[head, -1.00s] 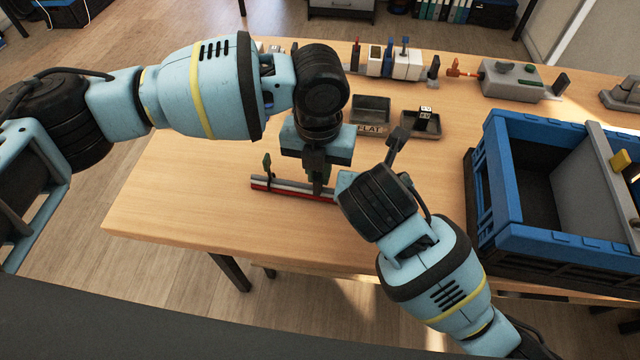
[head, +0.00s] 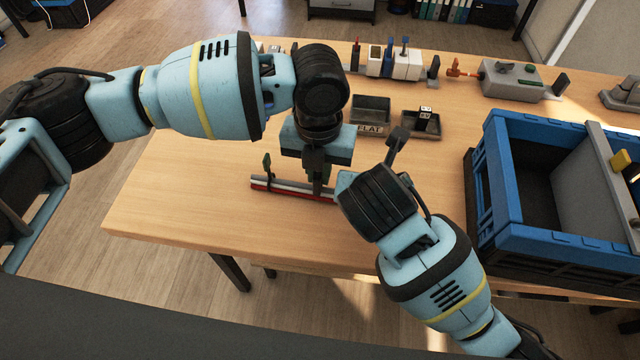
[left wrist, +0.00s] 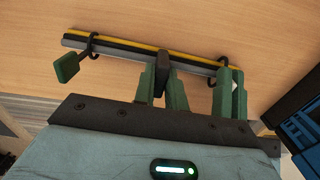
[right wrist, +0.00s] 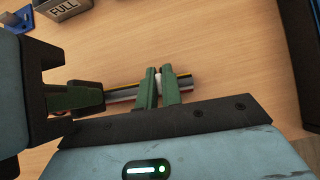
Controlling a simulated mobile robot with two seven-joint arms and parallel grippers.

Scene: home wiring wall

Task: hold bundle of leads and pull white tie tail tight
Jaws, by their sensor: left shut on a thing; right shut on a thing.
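The bundle of leads (head: 290,188) lies level just above or on the wooden table, with red, white and grey strands in the head view; in the left wrist view (left wrist: 125,44) yellow, black and grey show. My left gripper (head: 317,185) is shut around its middle, fingers pointing down. A dark piece (left wrist: 165,68) shows between its fingers. My right gripper (right wrist: 158,76) is shut beside it, near the bundle's end, on the white tie tail (right wrist: 158,82), of which only a small bit shows. In the head view the right fingers are hidden by my wrist.
A black tie with a green tag (left wrist: 68,66) is around the bundle's other end. Small bins (head: 371,109) stand behind the grippers, a blue crate (head: 560,250) to the right. Terminal blocks (head: 405,65) and a grey box (head: 512,80) line the back. The table's left side is clear.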

